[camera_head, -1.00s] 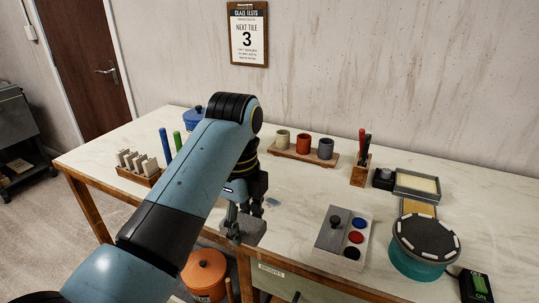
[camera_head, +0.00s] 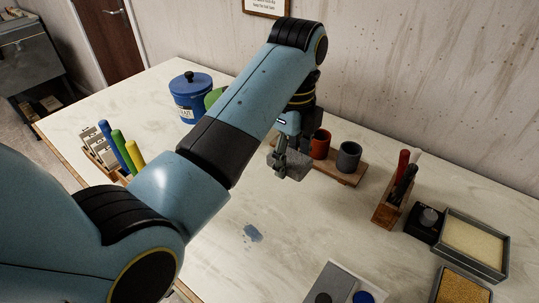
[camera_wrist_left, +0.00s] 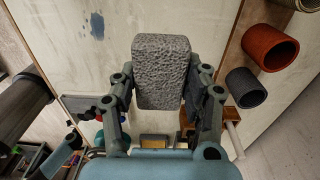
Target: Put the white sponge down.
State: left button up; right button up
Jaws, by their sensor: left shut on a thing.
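A rough, grey sponge-like block (camera_head: 293,169) is held in my left gripper (camera_head: 287,158), in front of the cups in the head view. It looks grey rather than white. In the left wrist view the block (camera_wrist_left: 162,72) sits between both fingers of the left gripper (camera_wrist_left: 162,88), which are shut on its sides. Its underside is hidden, and I cannot tell how high it is above the table. My right gripper is not in view.
A blue-grey wet patch (camera_head: 253,233) lies on the pale tabletop (camera_head: 300,225), with clear room around it. A red cup (camera_head: 321,144) and a grey cup (camera_head: 348,157) stand on a wooden board behind the gripper. A blue lidded jar (camera_head: 191,98) stands at the back left.

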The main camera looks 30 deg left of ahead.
pick_arm(q)
jog(key=w+a+f, duration=0.2)
jog(key=a+f, duration=0.1)
jog(key=a, duration=0.2)
send_over(258, 171)
notch_tip(258, 171, down, 4)
jog(key=shift+w+r, duration=0.1)
jog(key=shift+r, duration=0.1)
jog(key=shift+a+f, duration=0.1)
jog(key=shift+f, duration=0.05)
notch_tip(258, 171, down, 4)
jog(key=shift+r, duration=0.1)
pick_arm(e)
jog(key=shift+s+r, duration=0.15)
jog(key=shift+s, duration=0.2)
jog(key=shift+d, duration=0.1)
pick_arm(q)
jog(key=shift+f, duration=0.2)
jog(key=o, duration=1.1)
